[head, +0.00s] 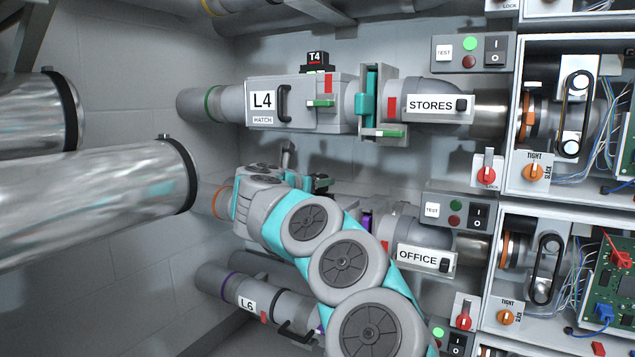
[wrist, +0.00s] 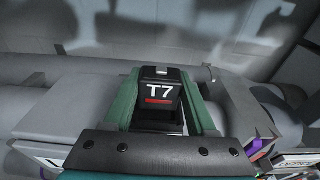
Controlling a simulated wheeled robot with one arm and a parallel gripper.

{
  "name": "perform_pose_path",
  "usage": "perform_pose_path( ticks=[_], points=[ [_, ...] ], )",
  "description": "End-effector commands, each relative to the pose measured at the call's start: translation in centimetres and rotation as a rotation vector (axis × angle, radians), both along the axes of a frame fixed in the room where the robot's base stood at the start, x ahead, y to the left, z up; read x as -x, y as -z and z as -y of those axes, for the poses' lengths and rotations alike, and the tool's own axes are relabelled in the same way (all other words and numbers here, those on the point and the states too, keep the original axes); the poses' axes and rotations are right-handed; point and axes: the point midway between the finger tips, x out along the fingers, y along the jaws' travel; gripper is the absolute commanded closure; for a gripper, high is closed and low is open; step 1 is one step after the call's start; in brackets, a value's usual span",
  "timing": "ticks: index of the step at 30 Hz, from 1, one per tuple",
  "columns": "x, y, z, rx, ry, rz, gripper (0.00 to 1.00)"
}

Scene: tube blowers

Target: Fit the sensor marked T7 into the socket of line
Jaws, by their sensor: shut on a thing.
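The T7 sensor (wrist: 160,92) is a black block with white letters and a red bar, in the middle of the wrist view. My gripper (wrist: 160,105) is shut on it, one green finger on each side. Behind it in the wrist view runs a grey pipe (wrist: 240,80). The sensor's lower end and any socket beneath it are hidden. The task line names no line number.
Line L4 (head: 263,104) above carries a T4 sensor (head: 317,60) and leads to the STORES label (head: 430,104). An OFFICE label (head: 418,257) is on the middle line. Line L6 (head: 248,303) runs below. Large metal pipes (head: 90,200) fill the left; open electrical boxes (head: 560,40) stand right.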

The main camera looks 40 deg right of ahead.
Motion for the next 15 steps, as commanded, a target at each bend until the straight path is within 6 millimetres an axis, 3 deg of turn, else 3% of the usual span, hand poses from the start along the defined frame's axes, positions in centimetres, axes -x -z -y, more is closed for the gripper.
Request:
perform_pose_path(
  ticks=[15],
  points=[
    [0.0, 1.3, 0.0, 0.001, 0.0, 0.0, 1.0]
  ],
)
